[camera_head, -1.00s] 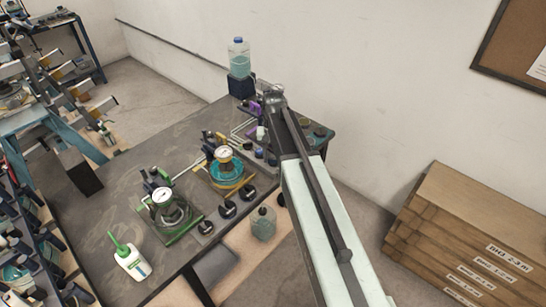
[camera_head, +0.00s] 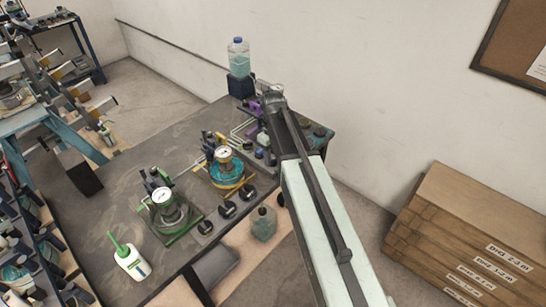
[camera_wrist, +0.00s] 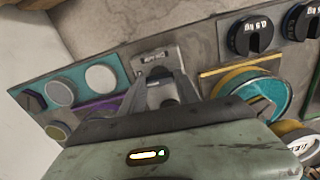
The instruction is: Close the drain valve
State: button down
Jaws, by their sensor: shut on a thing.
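In the wrist view, a grey labelled plate (camera_wrist: 150,56) lies right at the tips of my gripper (camera_wrist: 161,76); its lettering is upside down and hard to read. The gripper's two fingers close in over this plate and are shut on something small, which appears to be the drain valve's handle. The fingers hide most of it, so its angle cannot be told. In the head view, my gripper (camera_head: 270,94) is at the far right part of the dark bench, beside a purple fixture (camera_head: 250,107), and my arm covers the valve.
A clear bottle (camera_head: 238,56) stands on a dark block behind the gripper. Gauge stations with a yellow-teal base (camera_head: 227,174) and a green base (camera_head: 172,217) stand to the left. Round black weights (camera_head: 228,209) line the bench's front.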

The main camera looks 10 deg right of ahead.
jog(key=shift+w+n, duration=0.1)
jog(key=shift+n, duration=0.3)
jog(key=c, duration=0.9)
grip_release()
jog(key=shift+r, duration=0.1)
notch_tip(320, 180, up, 8)
jog(key=p, duration=0.8)
jog(key=shift+f, duration=0.2)
